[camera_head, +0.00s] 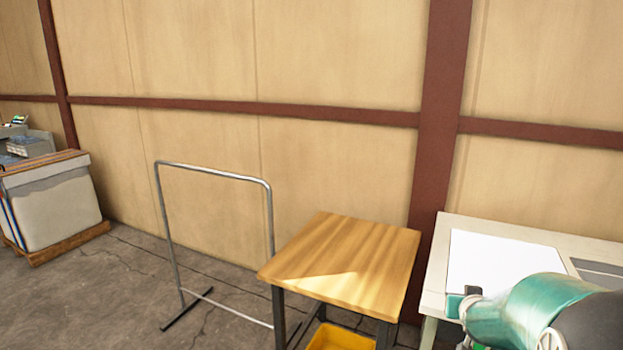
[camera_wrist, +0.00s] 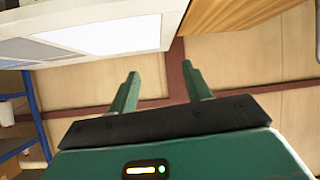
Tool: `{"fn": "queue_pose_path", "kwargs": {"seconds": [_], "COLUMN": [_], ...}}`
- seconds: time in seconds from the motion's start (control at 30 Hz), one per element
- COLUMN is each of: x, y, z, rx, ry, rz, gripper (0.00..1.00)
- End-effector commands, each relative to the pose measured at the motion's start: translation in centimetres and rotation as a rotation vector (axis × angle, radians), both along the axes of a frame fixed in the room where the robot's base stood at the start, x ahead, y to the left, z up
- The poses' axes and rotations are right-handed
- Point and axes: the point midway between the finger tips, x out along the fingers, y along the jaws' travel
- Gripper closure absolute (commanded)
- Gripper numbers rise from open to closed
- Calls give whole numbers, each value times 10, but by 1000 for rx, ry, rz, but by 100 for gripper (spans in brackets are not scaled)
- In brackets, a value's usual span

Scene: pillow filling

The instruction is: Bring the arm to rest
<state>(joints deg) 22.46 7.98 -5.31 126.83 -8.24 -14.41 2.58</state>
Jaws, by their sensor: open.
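My gripper (camera_wrist: 160,82) shows in the wrist view with its two green fingers apart and nothing between them. Beyond the fingers are the wall and a dark red post. In the head view my green arm shows at the lower right, in front of the pale table (camera_head: 437,268) with a white sheet (camera_head: 500,262) on it. The fingers are not clear in that view.
A wooden-topped table (camera_head: 345,255) stands in the middle, with a yellow bin (camera_head: 340,338) under it. A metal rail frame (camera_head: 215,172) stands left of it. A large white bin (camera_head: 50,205) is at the far left. Bare floor (camera_head: 110,300) lies at the lower left.

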Motion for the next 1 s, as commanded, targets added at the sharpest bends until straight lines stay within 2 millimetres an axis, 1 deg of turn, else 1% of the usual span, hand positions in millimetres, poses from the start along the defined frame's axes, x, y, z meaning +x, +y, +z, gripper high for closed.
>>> {"fn": "queue_pose_path", "kwargs": {"seconds": [0.03,0.1,0.17,0.2,0.27,0.3,0.37,0.4,0.47,0.5,0.57,0.6,0.7,0.8,0.9,1.0], "x": [-7,-19,-31,-40,-55,-67,-85,-98,-118,-133,-156,-171,-207,-233,-247,-251], "y": [22,50,73,89,111,126,147,161,181,193,211,221,243,256,262,264], "z": [15,28,39,45,53,58,65,69,73,76,79,81,82,81,79,79], "rx": [14,37,57,70,86,98,113,123,135,144,155,161,173,179,181,183], "ry": [19,60,95,118,155,181,219,244,283,310,351,377,439,488,514,524], "rz": [22,48,71,89,114,132,159,179,208,229,258,279,324,357,372,375], "gripper": [51,51,51,51,51,51,51,51,51,51,51,51,51,51,51,51]}}
